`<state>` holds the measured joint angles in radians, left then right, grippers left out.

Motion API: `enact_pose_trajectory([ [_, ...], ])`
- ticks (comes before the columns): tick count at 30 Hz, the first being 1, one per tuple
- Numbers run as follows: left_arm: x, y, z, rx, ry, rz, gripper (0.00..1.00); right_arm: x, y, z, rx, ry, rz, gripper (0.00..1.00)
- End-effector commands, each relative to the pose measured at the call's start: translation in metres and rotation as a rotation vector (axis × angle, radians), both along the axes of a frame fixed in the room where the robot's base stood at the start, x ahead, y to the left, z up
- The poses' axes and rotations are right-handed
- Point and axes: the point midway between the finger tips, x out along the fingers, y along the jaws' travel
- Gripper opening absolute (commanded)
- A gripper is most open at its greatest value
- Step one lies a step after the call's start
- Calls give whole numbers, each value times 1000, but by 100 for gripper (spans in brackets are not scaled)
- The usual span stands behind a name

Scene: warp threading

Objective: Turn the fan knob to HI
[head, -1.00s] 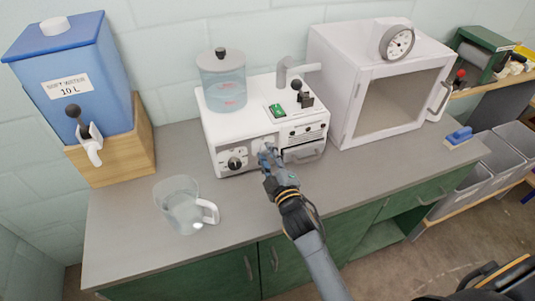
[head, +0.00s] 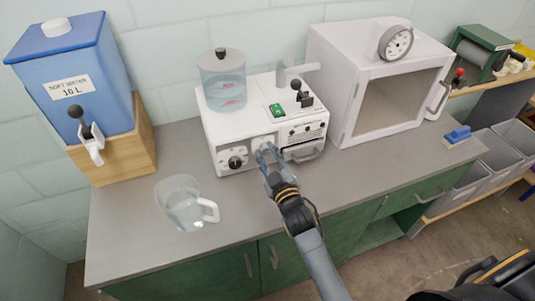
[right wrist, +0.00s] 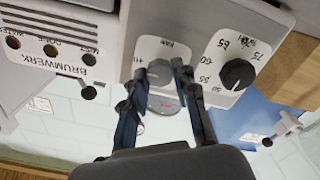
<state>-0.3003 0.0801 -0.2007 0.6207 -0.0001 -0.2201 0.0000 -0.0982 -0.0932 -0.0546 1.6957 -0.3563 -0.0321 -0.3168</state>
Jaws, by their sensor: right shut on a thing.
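The fan knob (right wrist: 160,72) is a grey round knob on a white panel of the white machine (head: 213,122). In the right wrist view, which is upside down, the label FAN shows beside it and HI at its left. My right gripper (head: 267,155) reaches the machine's front, and its fingers (right wrist: 158,78) are shut on the fan knob from both sides. The fingers cover part of the knob, and I cannot make out where its pointer stands. My left gripper is not in view.
A black temperature knob (right wrist: 237,74) sits close beside the fan knob. A clear jug (head: 183,208) stands on the counter (head: 130,245) at the left. A blue water tank (head: 75,75) stands behind it, and a white cabinet (head: 345,85) at the right. The front counter is mostly clear.

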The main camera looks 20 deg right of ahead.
Motion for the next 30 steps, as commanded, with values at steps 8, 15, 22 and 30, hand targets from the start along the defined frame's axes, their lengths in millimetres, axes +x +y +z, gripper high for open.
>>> enact_pose_trajectory([
  [8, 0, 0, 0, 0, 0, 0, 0, 0, 0, -1, 2, 2, 0, 41],
  [15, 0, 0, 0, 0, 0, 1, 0, 0, 0, -1, 1, 1, 0, 51],
  [22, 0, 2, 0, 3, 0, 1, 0, -8, 0, -1, 0, 1, 0, 51],
  [30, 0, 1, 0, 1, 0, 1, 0, -57, -2, -2, 0, 4, 0, 51],
])
